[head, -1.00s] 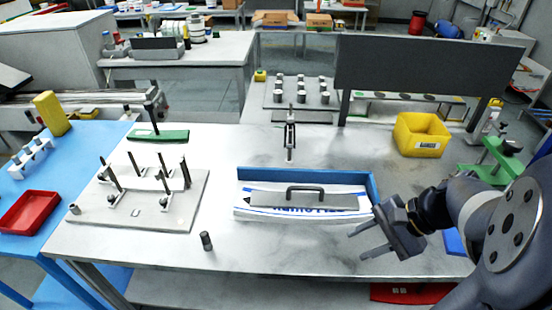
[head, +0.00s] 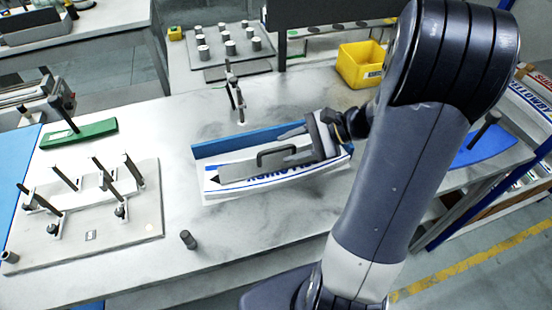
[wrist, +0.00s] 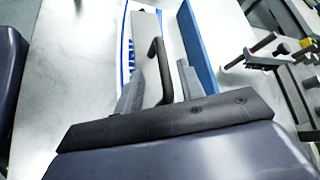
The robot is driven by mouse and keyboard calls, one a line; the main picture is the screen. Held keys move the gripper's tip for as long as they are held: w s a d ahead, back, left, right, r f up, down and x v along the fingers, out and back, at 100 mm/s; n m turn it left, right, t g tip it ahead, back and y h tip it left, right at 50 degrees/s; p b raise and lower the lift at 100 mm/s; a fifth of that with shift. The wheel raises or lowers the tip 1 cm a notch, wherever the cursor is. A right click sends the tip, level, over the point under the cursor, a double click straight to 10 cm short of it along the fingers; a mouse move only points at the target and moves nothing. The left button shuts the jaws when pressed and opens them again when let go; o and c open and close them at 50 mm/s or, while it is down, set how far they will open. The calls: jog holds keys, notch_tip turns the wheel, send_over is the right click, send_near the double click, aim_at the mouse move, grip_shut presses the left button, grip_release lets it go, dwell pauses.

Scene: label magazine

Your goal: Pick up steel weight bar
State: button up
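The steel weight bar (head: 236,171) is a flat grey bar with a black arched handle (head: 268,153). It lies on white sheets with blue print (head: 212,190) in the blue-walled magazine (head: 222,146). My gripper (head: 281,148) is open over the bar's right part, its fingers pointing left at the handle. In the wrist view the bar (wrist: 146,28) runs away from me. The handle (wrist: 158,65) shows between the two spread fingers of my gripper (wrist: 160,72), with a visible gap to the right finger. Contact with the left finger cannot be told.
A small clamp post (head: 235,95) stands behind the magazine. A plate with several upright pins (head: 140,220) and a small dark cylinder (head: 188,240) are to the left. A yellow bin (head: 362,65) is behind right. The table front is clear.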

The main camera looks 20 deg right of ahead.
aim_at(281, 148)
jog(key=x, duration=0.4)
jog(key=shift+w+a, duration=0.1)
jog(key=shift+w, duration=0.15)
grip_shut()
jog(key=shift+p, duration=0.3)
dwell(0.9)
